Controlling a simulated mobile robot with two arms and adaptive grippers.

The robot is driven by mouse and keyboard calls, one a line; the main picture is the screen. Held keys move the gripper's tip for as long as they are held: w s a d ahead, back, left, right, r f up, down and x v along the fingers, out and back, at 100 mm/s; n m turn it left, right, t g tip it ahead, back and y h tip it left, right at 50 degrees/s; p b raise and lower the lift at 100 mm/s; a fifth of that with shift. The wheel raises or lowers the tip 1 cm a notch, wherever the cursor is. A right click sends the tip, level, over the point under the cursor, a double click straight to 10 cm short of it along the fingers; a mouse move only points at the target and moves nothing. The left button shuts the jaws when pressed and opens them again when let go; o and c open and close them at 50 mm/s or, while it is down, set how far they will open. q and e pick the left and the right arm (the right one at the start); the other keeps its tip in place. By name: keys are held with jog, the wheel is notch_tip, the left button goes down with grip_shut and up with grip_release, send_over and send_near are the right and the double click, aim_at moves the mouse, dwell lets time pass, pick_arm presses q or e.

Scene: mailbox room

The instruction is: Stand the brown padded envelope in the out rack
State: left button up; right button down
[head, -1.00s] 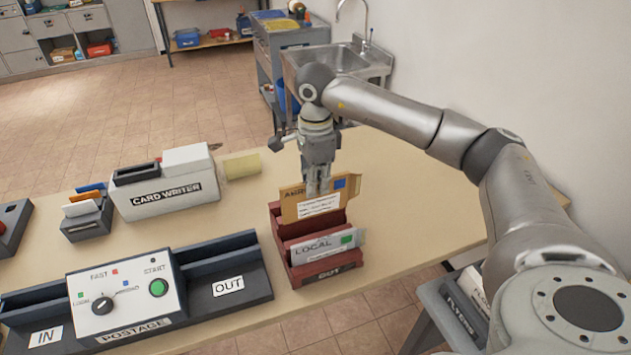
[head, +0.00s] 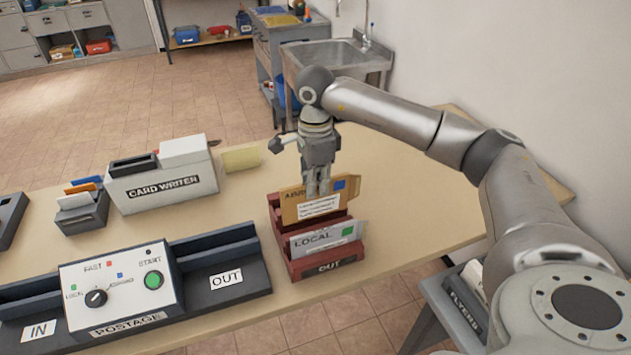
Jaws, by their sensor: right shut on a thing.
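The brown padded envelope (head: 291,207) stands upright in the back part of the red out rack (head: 322,269). It carries a white label and a blue square stamp. My right gripper (head: 317,192) points down from above and is shut on the envelope's top edge. The envelope's lower edge is hidden by the rack and by the envelope in front. A pale envelope marked LOCAL (head: 327,238), with a green stamp, stands in the rack's front slot. My left gripper is not in view.
The postage machine (head: 121,287), with IN and OUT trays, is left of the rack. A flyers bin (head: 465,305) is below the table's right edge. Table right of the rack is clear.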

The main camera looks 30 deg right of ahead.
aim_at(315, 216)
jog(key=shift+f+b, duration=0.3)
jog(key=shift+f, duration=0.3)
jog(key=shift+f, duration=0.1)
jog(key=shift+f+b, duration=1.8)
jog(key=shift+f, duration=0.45)
jog(key=c, duration=1.5)
grip_release()
jog(key=shift+o, duration=0.2)
jog(key=shift+r, duration=0.15)
jog(key=shift+r+p, duration=2.3)
jog(key=shift+r, duration=1.1)
